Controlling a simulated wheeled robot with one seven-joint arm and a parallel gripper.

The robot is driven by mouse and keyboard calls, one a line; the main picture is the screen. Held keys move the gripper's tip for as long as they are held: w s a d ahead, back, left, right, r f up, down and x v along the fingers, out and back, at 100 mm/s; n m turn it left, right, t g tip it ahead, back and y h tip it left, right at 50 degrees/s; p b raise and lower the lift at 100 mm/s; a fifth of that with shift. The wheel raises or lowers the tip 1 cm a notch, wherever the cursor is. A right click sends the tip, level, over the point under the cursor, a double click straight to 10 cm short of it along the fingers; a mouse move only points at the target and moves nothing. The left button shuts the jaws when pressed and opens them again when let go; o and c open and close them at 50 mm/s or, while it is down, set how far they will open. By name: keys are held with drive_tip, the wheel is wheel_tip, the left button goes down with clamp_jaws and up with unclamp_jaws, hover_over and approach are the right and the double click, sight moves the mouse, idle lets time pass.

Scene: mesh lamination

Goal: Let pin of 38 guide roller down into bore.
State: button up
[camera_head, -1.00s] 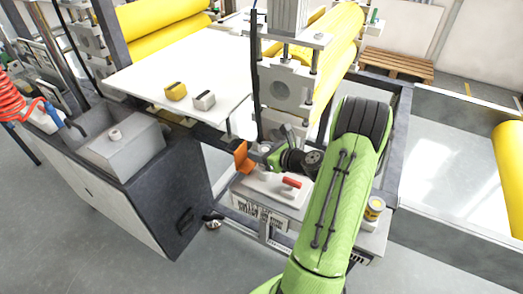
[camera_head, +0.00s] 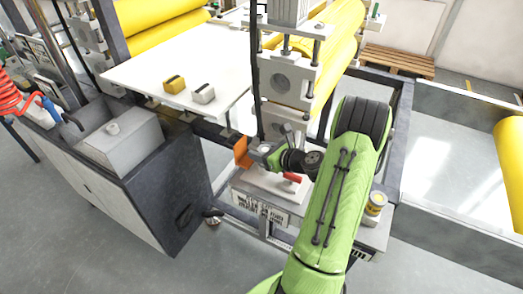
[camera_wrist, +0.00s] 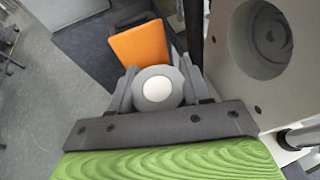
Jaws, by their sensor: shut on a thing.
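My gripper (camera_wrist: 157,86) is shut on the guide roller (camera_wrist: 156,90), seen end-on in the wrist view as a grey ring with a white round centre between the two fingers. In the head view my gripper (camera_head: 268,155) is low over the pale block (camera_head: 262,182) on the machine's base, in front of the grey bearing housing. The roller's pin and the bore are hidden below the roller and gripper, so I cannot tell whether the pin is in the bore.
An orange piece (camera_head: 241,152) stands just beyond the gripper; it also shows in the wrist view (camera_wrist: 140,45). A red handle (camera_head: 292,177) is partly covered by my gripper. The grey housing (camera_head: 289,82) rises close by.

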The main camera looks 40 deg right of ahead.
drive_tip(key=shift+f, duration=0.15)
drive_tip(key=o, duration=1.2)
drive_tip(key=p+v, duration=0.2)
drive_tip(key=v, duration=1.4)
drive_tip(key=shift+w, duration=0.15)
